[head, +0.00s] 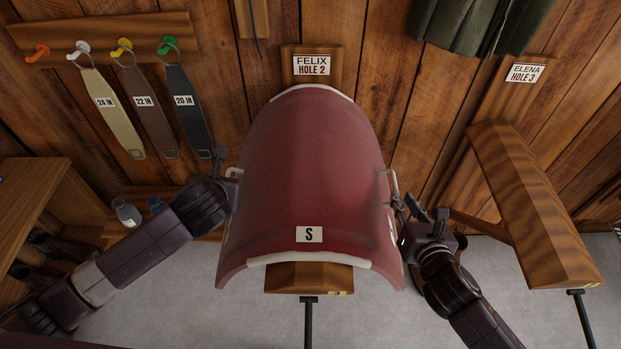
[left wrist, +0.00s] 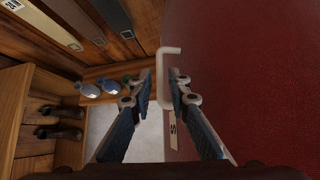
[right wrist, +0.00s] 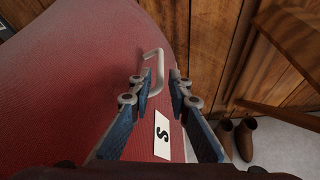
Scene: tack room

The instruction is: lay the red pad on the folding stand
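The red pad (head: 312,165) is a large arched piece with pale edging and an "S" label, in the middle of the head view. It lies over a wooden stand (head: 310,278) under the "FELIX HOLE 2" sign; only the stand's front end shows. The contact between them is hidden. Each side of the pad has a pale handle. My left gripper (left wrist: 161,92) is open, its fingertips on either side of the left handle (left wrist: 164,58). My right gripper (right wrist: 160,90) is open, its fingertips by the right handle (right wrist: 157,65). Both grippers look empty.
A second wooden stand (head: 530,205) sticks out at the right under the "ELENA HOLE 3" sign. Straps (head: 110,112) hang from wall hooks at upper left. Bottles (head: 127,211) stand on a low shelf behind my left arm. Boots (right wrist: 243,137) stand on the floor at right.

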